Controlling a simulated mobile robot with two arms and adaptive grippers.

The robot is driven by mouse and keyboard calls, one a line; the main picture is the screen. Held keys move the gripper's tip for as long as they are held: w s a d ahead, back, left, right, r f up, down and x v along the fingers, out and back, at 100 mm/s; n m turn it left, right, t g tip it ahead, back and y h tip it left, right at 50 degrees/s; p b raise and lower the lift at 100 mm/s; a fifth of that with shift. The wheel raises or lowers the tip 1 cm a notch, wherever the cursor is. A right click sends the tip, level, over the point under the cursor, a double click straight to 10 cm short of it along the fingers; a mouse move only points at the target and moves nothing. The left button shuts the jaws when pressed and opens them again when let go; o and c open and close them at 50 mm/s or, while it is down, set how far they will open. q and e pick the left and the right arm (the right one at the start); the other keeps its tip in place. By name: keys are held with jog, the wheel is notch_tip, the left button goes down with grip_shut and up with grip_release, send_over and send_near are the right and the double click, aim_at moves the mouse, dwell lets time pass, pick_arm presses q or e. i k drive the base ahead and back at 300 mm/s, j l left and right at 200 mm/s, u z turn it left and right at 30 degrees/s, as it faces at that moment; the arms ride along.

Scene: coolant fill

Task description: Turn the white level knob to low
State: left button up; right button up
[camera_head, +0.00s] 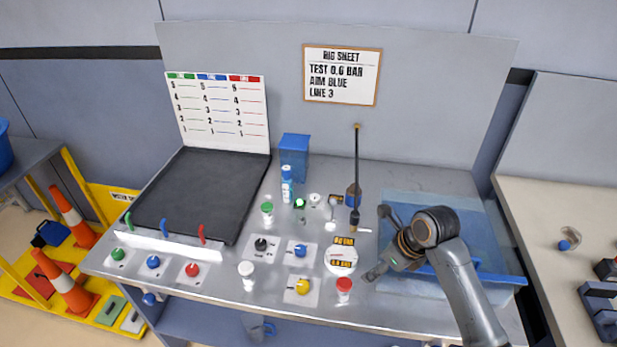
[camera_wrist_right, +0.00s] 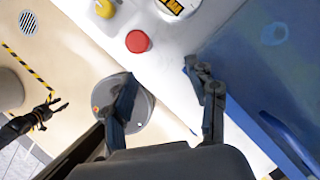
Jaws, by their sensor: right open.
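A small white knob-like cap (camera_head: 315,199) stands at the back middle of the metal bench in the head view, and a white-headed lever (camera_head: 333,204) is just right of it. I cannot tell for sure which one is the level knob. My right gripper (camera_head: 374,272) is low over the bench, right of the round white gauge plate (camera_head: 331,255) and well in front of the white parts. In the right wrist view my right gripper (camera_wrist_right: 163,92) is open and empty, its fingers wide apart. My left gripper (camera_wrist_right: 50,110) shows at the left edge there, its fingers spread and empty.
A blue tray (camera_head: 508,277) lies under my right arm. A white-capped jar (camera_head: 247,269) stands near the front edge.

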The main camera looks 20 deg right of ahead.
aim_at(315, 199)
jog(key=i, duration=1.2)
